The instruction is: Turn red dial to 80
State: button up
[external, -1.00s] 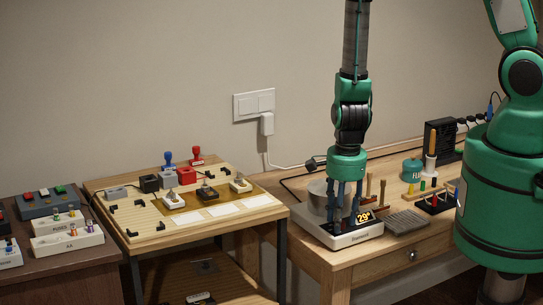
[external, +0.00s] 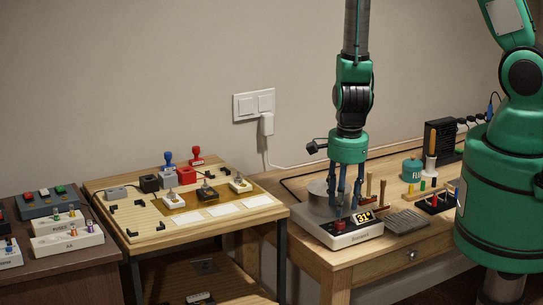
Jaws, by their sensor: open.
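The device's lit display (external: 364,216) seems to read 31°. A round metal pot (external: 318,200) sits on the device, partly behind my fingers. My gripper (external: 346,206) points straight down with its fingers apart and empty. It is above and slightly behind the dial. I cannot tell the exact gap between the fingertips and the dial.
A grey ribbed pad (external: 406,221) lies right of the device. Beyond it are a teal flux tin (external: 412,171) and a small rack of tools (external: 435,203). Wooden-handled tools (external: 376,187) stand close behind the gripper. A lower work board (external: 150,228) with stamps stands to the left.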

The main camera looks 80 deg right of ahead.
aim_at(339, 223)
jog(key=shift+s+r, duration=0.1)
jog(key=shift+r, duration=1.25)
jog(key=shift+r, duration=0.1)
jog(key=shift+w+a+r, duration=0.15)
jog(key=shift+w+r, duration=0.05)
jog(key=shift+w, duration=0.1)
jog(key=w+a+r+n+t+y+b, duration=0.1)
jog(key=a+r+n+b, duration=0.2)
jog(key=r, duration=0.5)
jog(key=w+a+r+n+t+y+b, duration=0.1)
jog(key=w+a+r+n, duration=0.15)
jog(key=r+n, duration=0.35)
jog(key=w+a+r+n+t+y+b, duration=0.1)
jog(key=a+r+n+b, duration=0.2)
jog(key=r, duration=0.6)
jog(key=s+d+r+n+t+h+b, duration=0.1)
jog(key=s+r+n+b, duration=0.4)
jog(key=s+r+n, duration=0.7)
jog(key=s+r+t+h, duration=0.1)
jog(key=s+r, duration=0.2)
jog(key=s, duration=0.4)
jog(key=shift+d+r+h, duration=0.2)
jog(key=shift+r+h, duration=0.1)
jog(key=shift+r, duration=0.1)
